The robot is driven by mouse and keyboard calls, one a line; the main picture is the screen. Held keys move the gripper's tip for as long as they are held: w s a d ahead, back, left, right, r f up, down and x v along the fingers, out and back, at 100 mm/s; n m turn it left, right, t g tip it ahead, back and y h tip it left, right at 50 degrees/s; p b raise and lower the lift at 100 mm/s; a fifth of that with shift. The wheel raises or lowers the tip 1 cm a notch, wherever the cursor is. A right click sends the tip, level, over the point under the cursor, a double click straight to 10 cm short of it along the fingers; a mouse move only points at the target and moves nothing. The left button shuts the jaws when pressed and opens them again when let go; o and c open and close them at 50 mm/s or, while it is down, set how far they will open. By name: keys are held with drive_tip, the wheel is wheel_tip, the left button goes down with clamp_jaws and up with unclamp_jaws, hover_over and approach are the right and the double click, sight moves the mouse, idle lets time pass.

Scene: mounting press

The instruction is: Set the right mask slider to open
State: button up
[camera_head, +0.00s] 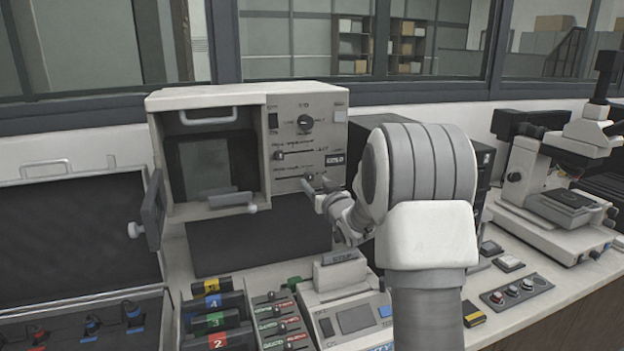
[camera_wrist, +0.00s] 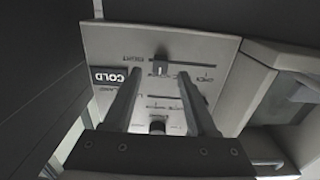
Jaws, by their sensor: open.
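The right mask slider is a slot with a small grey knob (camera_wrist: 160,68) on the front panel (camera_head: 318,112) of the pale press. My gripper (camera_wrist: 159,76) is open, with one fingertip to each side of the knob in that view. Any contact cannot be told. In the head view my gripper (camera_head: 318,184) is at the panel's lower slot and hides most of the knob.
An upper slider knob (camera_head: 279,155) and a dial (camera_head: 305,122) sit higher on the panel. The press's open chamber (camera_head: 205,165) and door (camera_head: 153,208) are to the left. Numbered cylinders (camera_head: 215,322) and a small console (camera_head: 352,318) stand in front.

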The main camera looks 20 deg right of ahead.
sight(310, 178)
drive_tip(key=shift+w, duration=1.6)
clamp_jaws()
